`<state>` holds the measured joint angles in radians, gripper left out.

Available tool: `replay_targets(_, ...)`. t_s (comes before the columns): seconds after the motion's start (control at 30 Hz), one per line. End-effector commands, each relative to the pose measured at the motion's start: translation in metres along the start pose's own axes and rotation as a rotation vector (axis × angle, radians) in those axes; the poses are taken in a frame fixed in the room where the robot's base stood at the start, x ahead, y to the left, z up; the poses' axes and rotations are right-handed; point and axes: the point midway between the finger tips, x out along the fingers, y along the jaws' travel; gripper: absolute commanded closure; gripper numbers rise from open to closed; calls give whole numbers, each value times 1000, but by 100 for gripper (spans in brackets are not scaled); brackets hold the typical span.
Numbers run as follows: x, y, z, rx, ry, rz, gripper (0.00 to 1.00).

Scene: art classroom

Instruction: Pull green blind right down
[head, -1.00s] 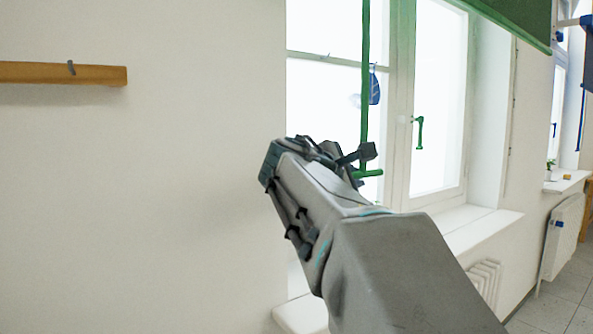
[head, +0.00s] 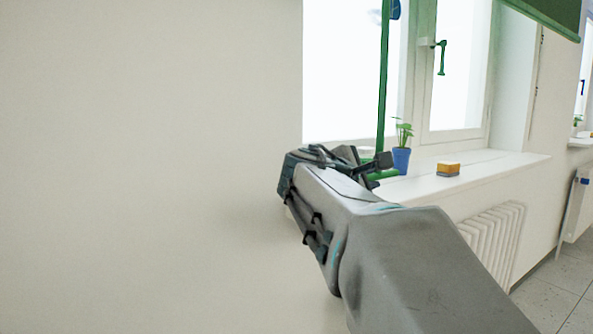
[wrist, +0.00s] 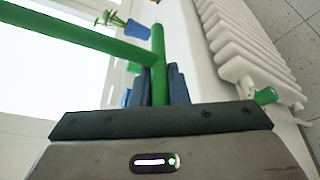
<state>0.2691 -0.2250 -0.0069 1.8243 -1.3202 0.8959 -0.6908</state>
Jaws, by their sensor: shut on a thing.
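The green blind (head: 552,12) shows in the head view at the upper right, its lower edge above the window handle. A long green rod (head: 384,85) hangs in front of the window and ends in a short green crossbar (wrist: 157,45). My gripper (head: 376,167) is at the rod's lower end, near sill height. In the wrist view its blue-grey fingers (wrist: 160,88) are shut on the crossbar. The rod (wrist: 70,28) runs off to the left there. Part of the crossbar is hidden by the fingers.
A plant in a blue pot (head: 401,160) and a yellow sponge (head: 448,169) stand on the white sill (head: 490,165), just right of my gripper. A white radiator (head: 490,235) is below. A green window handle (head: 440,57) is above. The left wall is bare.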

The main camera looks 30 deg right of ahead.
Motion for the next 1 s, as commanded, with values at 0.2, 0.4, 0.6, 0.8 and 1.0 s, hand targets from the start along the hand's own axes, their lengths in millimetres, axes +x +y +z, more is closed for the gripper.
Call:
replay_targets(0.2,12,-46,-26,1,-4,-5,100)
replay_targets(0.4,17,-65,-38,1,-4,-4,100)
replay_targets(0.6,19,-74,-42,2,-5,-4,100)
replay_targets(0.8,20,-74,-43,2,-5,-4,100)
replay_targets(1.0,20,-74,-43,2,-5,-5,100)
